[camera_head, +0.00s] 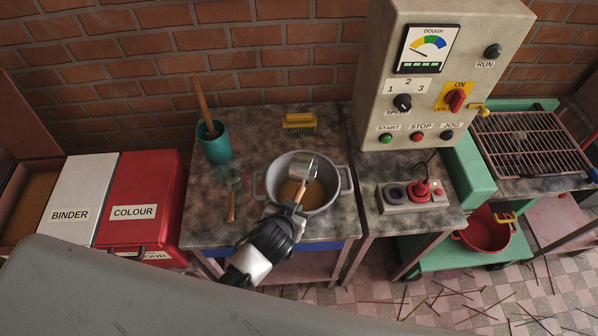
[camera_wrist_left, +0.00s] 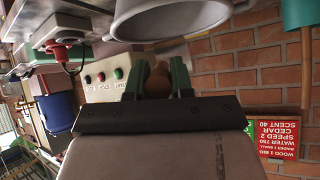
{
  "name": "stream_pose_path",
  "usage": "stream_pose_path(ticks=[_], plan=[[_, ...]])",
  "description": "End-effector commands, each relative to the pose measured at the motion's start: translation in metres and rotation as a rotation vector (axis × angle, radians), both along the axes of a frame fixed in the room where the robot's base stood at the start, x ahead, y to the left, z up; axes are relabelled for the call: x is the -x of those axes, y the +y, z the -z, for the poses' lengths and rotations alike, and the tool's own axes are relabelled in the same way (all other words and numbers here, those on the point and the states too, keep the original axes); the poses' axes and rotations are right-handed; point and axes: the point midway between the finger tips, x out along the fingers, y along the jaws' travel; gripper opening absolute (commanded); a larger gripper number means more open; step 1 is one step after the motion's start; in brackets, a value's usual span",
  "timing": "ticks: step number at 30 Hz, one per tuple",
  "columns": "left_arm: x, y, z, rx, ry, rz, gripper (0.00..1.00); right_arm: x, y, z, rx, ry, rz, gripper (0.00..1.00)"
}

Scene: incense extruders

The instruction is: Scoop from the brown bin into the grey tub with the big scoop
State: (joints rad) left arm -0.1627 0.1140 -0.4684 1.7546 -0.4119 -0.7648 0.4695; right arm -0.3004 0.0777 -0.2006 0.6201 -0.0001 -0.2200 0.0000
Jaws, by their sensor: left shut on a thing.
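The grey tub (camera_head: 342,182), a round pot with two side handles, stands on the worktable with brown powder inside. My left gripper (camera_head: 293,209) is at its near side, shut on the wooden handle of the big scoop (camera_head: 304,167). The metal scoop head is over the tub's opening and looks tilted; its contents cannot be made out. In the left wrist view, the gripper fingers (camera_wrist_left: 157,80) close around the brown handle, with the tub (camera_wrist_left: 170,18) just beyond. The brown bin (camera_head: 38,163) is at the far left, with brown powder in it. My right gripper is not in view.
A teal cup (camera_head: 216,146) with a wooden stick, a small trowel (camera_head: 232,196) and a yellow brush (camera_head: 299,123) are on the table. White binder (camera_head: 75,190) and red colour (camera_head: 140,190) bins stand left. A control cabinet (camera_head: 440,80) rises right.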

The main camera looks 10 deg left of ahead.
Motion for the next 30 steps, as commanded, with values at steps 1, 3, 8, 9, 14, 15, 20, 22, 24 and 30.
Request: stream_pose_path(ticks=[1, 3, 8, 9, 14, 15, 20, 22, 24, 30], plan=[[0.0, 0.001, -0.002, 0.049, 0.004, 0.0, 0.0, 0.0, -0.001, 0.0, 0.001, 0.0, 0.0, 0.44], [0.0, 0.002, -0.004, 0.126, 0.015, 0.0, 0.0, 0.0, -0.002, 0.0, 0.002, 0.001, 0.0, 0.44], [0.0, 0.001, -0.009, 0.301, 0.037, 0.001, 0.0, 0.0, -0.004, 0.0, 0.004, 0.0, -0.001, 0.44], [0.0, 0.002, -0.009, 0.342, 0.043, 0.001, 0.0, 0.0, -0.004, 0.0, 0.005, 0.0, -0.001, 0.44], [-0.001, 0.002, -0.014, 0.513, 0.064, 0.001, 0.0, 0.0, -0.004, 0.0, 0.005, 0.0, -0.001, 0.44], [-0.001, 0.002, -0.014, 0.555, 0.07, 0.003, 0.0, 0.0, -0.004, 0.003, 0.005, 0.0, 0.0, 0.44], [-0.001, 0.002, -0.016, 0.728, 0.092, 0.003, 0.0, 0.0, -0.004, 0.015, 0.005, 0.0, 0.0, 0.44], [-0.001, 0.001, -0.015, 0.806, 0.102, 0.003, 0.0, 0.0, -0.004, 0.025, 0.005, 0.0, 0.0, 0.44], [-0.001, 0.002, -0.016, 0.883, 0.112, 0.004, 0.0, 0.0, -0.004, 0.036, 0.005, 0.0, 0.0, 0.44], [0.0, 0.001, -0.019, 1.103, 0.142, 0.004, 0.0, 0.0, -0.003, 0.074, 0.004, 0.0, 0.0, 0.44]])
